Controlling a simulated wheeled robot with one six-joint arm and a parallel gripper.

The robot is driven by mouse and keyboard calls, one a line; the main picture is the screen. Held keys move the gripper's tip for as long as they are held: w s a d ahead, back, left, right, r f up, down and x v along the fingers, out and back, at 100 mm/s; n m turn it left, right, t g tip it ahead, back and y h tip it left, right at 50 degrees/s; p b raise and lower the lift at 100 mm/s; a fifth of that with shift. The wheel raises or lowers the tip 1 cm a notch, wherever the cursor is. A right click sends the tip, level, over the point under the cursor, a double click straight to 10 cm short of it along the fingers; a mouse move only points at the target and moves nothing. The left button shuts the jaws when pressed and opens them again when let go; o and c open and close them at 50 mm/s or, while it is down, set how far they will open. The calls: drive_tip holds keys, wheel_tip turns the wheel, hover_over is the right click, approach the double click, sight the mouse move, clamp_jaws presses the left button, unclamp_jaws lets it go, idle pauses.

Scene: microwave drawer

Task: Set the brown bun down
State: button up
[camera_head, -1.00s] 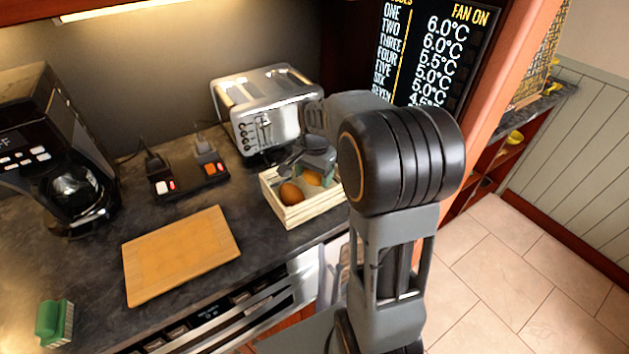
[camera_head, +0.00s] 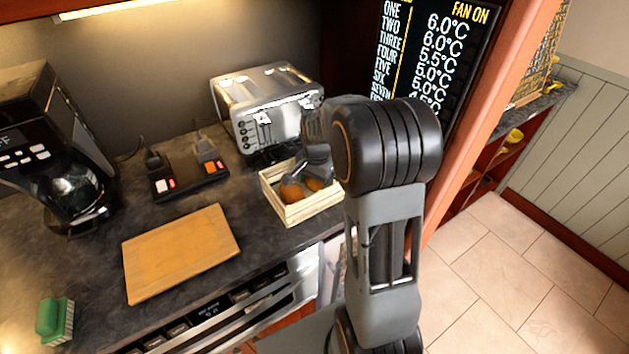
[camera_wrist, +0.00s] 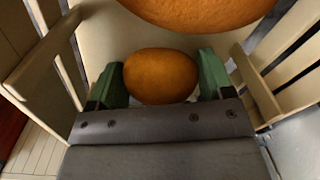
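The brown bun (camera_wrist: 160,76) sits between the two green finger pads of my gripper (camera_wrist: 163,84) in the wrist view, and both pads appear to touch its sides. My gripper (camera_head: 306,178) is down inside the pale wooden crate (camera_head: 298,212) in the head view. A second, larger-looking brown bun (camera_wrist: 200,8) is cut off at the top of the wrist view. Two brown shapes show in the crate in the head view, partly hidden by my gripper. I cannot tell whether the held bun touches the crate floor.
A silver toaster (camera_head: 268,105) stands right behind the crate. A wooden board (camera_head: 180,252) lies to the left, with a switch box (camera_head: 188,180) behind it. The counter's front edge is close to the crate.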

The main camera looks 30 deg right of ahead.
drive_tip(key=o, duration=0.5)
wheel_tip(320, 180, up, 12)
drive_tip(key=s+a+n+t, duration=0.1)
drive_tip(key=s+a+n, duration=0.2)
drive_tip(key=s+n, duration=0.1)
drive_tip(key=s+a+f+n+t, duration=0.1)
drive_tip(key=s+a+n, duration=0.2)
drive_tip(key=s, duration=0.3)
drive_tip(key=s+a+f+n+t, duration=0.1)
drive_tip(key=s+a+n, duration=0.2)
drive_tip(key=s, duration=0.3)
drive_tip(key=shift+s+n, duration=0.1)
drive_tip(key=shift+n, duration=0.8)
